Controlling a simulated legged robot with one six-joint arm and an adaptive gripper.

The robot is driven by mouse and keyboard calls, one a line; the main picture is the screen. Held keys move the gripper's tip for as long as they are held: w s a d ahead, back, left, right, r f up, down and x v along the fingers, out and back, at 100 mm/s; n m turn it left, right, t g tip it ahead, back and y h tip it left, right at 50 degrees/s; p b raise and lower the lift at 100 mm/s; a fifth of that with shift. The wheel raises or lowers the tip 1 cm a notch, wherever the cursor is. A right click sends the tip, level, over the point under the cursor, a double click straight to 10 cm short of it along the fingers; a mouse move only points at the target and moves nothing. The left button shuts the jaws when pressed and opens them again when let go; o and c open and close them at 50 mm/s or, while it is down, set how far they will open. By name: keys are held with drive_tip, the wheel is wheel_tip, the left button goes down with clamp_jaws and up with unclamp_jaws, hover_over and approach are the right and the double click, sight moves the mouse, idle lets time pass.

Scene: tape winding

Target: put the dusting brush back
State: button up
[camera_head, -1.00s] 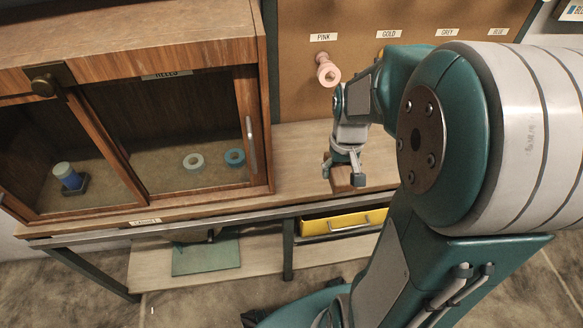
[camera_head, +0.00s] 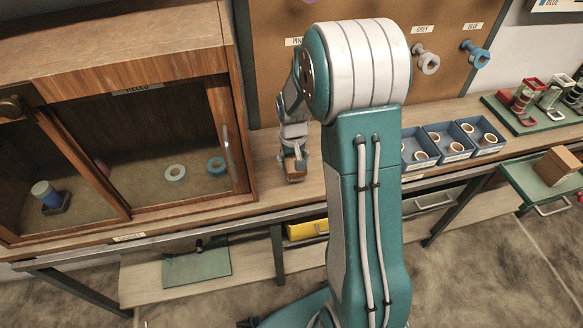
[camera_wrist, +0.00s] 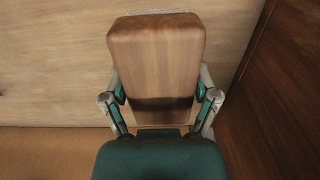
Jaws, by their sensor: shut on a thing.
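The dusting brush (camera_head: 295,177) shows as a small brown wooden block below my gripper, over the wooden bench just right of the cabinet. In the wrist view the brush (camera_wrist: 156,60) is a smooth wooden block with a thin pale edge at its far end. My gripper (camera_head: 293,163) is shut on it, and in the wrist view its two fingers (camera_wrist: 161,95) press on the block's sides. Whether the brush touches the bench top (camera_head: 262,160) cannot be told.
The wooden cabinet (camera_head: 245,130) with sliding doors stands close on the left. Blue bins (camera_head: 420,168) with tape rolls and a green rack (camera_head: 520,118) stand on the bench to the right. A pegboard (camera_head: 440,80) with pegs is behind. A yellow drawer (camera_head: 305,230) is below.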

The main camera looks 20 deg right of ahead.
drive_tip(key=shift+w+f, duration=0.2)
drive_tip(key=shift+f, duration=0.1)
drive_tip(key=shift+a+f, duration=0.25)
drive_tip(key=shift+f, duration=0.5)
drive_tip(key=shift+a+f, duration=0.2)
drive_tip(key=shift+f, duration=0.55)
drive_tip(key=shift+d, duration=0.1)
drive_tip(key=o, duration=0.9)
drive_tip(key=shift+d+f, duration=0.1)
drive_tip(key=shift+d, duration=0.05)
drive_tip(key=shift+o, duration=0.2)
